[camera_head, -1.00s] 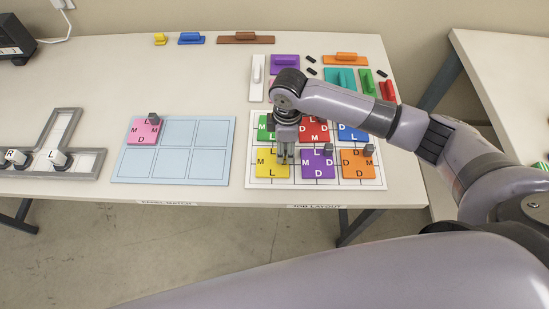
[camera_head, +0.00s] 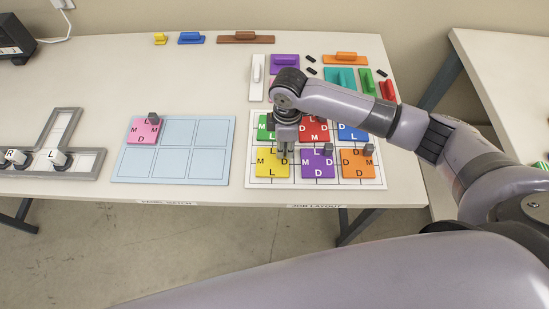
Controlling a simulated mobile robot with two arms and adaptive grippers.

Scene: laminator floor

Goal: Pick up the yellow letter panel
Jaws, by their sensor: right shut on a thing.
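My right gripper (camera_head: 285,151) points down at the panel's upper right part. Its fingers look closed together there, and the panel's grip knob is hidden between them. I see no clear gap between the panel and the board. My left gripper does not show.
A purple panel (camera_head: 317,168) sits just right of the yellow one, then an orange panel (camera_head: 357,166). Green, red (camera_head: 314,129) and blue panels fill the row behind. A light blue board (camera_head: 170,167) at left holds one pink panel (camera_head: 143,132); its other cells are bare.

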